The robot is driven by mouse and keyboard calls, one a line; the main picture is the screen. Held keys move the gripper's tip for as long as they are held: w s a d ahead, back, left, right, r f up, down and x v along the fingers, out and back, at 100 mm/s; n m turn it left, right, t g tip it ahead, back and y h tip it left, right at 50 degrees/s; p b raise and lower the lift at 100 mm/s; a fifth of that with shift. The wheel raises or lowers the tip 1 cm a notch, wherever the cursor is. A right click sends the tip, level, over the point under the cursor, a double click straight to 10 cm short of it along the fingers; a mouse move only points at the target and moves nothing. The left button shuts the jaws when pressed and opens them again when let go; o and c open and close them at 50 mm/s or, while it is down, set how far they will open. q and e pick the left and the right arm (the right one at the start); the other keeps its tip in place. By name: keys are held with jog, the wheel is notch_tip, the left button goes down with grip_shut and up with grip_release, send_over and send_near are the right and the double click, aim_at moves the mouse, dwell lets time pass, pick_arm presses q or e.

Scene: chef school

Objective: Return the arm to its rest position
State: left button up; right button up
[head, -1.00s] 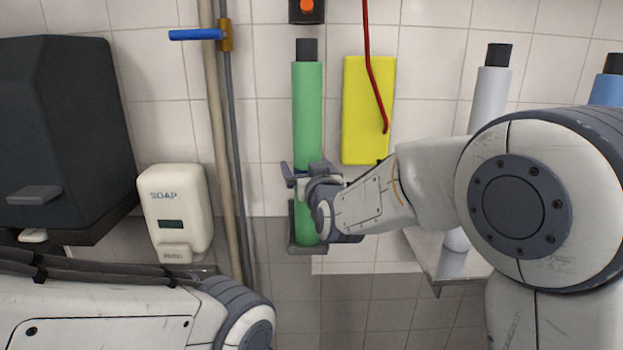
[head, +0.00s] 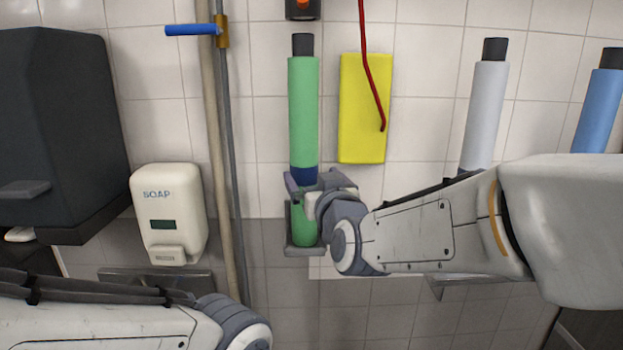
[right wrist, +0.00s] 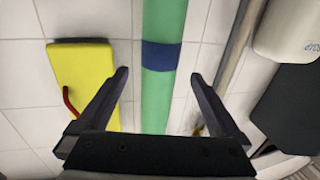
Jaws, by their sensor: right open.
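My right gripper (head: 316,187) is in front of the green roll (head: 303,110) on the wall. The roll has a dark top and a dark blue band, and its lower end sits in a grey holder (head: 303,250). In the right wrist view my right gripper (right wrist: 160,80) is open.
A yellow board (head: 363,110) with a red cord hangs right of the green roll. A white roll (head: 485,115) and a blue roll (head: 597,110) are farther right. A soap dispenser (head: 168,215), a dark dispenser (head: 60,130) and pipes (head: 222,130) are at the left.

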jog(key=s+d+f+g+h, duration=0.1)
jog(key=s+d+f+g, duration=0.2)
jog(key=f, duration=0.5)
jog(key=s+d+f+g+h, duration=0.1)
jog(key=d+f+g, duration=0.35)
jog(key=f, duration=0.45)
jog(key=s+d+f+m+g+h, duration=0.1)
jog(key=s+d+f+g, duration=0.35)
jog(key=s+f, duration=0.3)
jog(key=s+d+f+m+g+h, duration=0.1)
jog(key=s+d+f+m+g, duration=0.15)
jog(key=s+d+f, duration=0.45)
jog(key=s+a+r+n+g, duration=0.1)
jog(key=s+a+r+n, duration=0.15)
jog(key=s+a, duration=0.25)
jog(key=s+a+r+n+g+y, duration=0.1)
jog(key=s+a+r+n, duration=0.1)
jog(key=s+a+n, duration=0.3)
jog(key=s+a+r+g, duration=0.1)
jog(key=s+a+r, duration=0.1)
jog(key=s+a, duration=0.3)
notch_tip(320, 180, down, 13)
jog(key=s+b, duration=0.1)
jog(key=b, duration=1.2)
jog(key=shift+a+n, duration=0.3)
jog(key=shift+a, duration=0.15)
jog(key=shift+s, duration=0.1)
